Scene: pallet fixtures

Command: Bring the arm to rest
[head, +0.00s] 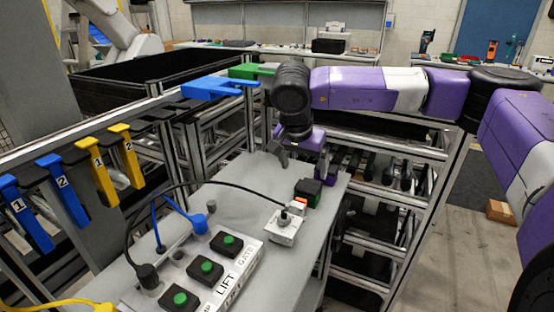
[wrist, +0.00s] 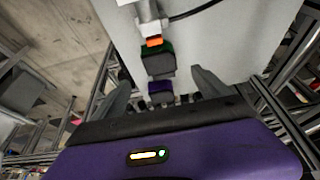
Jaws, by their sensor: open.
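My gripper (head: 303,167) hangs from the purple arm above the far end of the grey table (head: 235,205). Its fingers are spread apart with nothing between them. In the wrist view the two fingers of my gripper (wrist: 160,78) stand open on either side of a small green and black block. That block (head: 308,193) sits on the table just in front of and below the gripper, and it shows in the wrist view (wrist: 158,62). The gripper appears apart from it. My arm reaches in from the right.
A white box (head: 284,230) with a cable and an orange-lit part (head: 299,203) stands near the block. Green-buttoned boxes (head: 205,270) are at the front. Blue handles (head: 28,215) and yellow handles (head: 90,168) hang on the left rail. A metal rack (head: 385,205) stands at right.

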